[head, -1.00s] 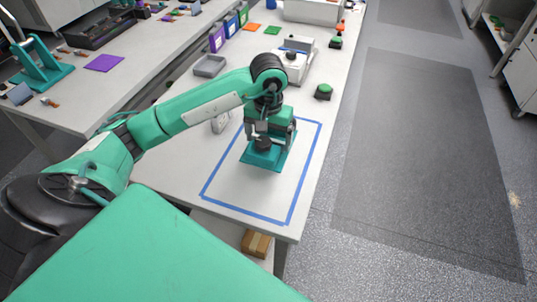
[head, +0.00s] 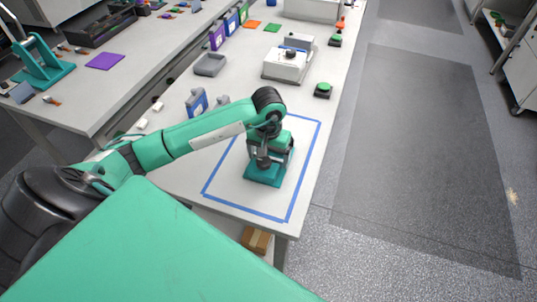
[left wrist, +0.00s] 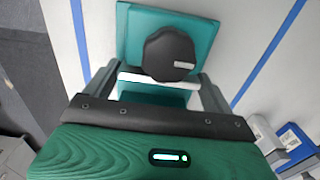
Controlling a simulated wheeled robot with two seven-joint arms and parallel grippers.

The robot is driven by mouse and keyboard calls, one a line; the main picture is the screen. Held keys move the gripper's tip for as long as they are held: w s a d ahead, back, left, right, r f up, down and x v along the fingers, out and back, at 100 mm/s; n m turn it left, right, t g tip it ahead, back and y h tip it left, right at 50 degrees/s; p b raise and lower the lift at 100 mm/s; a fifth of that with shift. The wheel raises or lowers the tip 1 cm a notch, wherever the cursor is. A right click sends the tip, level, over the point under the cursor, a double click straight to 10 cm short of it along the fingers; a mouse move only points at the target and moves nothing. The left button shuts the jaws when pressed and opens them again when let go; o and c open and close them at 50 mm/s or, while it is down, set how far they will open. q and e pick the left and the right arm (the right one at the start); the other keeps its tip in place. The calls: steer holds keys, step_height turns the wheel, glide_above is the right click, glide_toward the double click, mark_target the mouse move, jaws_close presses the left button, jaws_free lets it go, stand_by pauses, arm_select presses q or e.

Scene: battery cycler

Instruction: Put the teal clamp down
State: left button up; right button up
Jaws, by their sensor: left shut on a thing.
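The teal clamp (head: 264,176) is over the near table, inside the blue tape rectangle (head: 246,212). Its flat base looks level and at or very near the tabletop; I cannot tell whether it touches. My left gripper (head: 264,160) is shut on the clamp from above and hides part of it. In the left wrist view the clamp's teal base (left wrist: 203,38) and round black knob (left wrist: 168,54) show beyond the fingers of my left gripper (left wrist: 160,80). My right gripper is not in view.
A blue-and-grey device (head: 197,102) stands near my forearm. A white instrument (head: 287,66), a green button (head: 323,90) and a grey tray (head: 210,65) stand farther back. Another teal stand (head: 42,68) is on the left bench. The tape area around the clamp is clear.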

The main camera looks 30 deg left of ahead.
arm_select(q)
steer(key=shift+f, duration=0.1)
steer(key=o, duration=1.3)
steer(key=shift+c, duration=0.2)
steer(key=shift+r, duration=0.25)
step_height(320, 180, up, 12)
steer(key=b, duration=0.3)
steer(key=shift+f, duration=0.15)
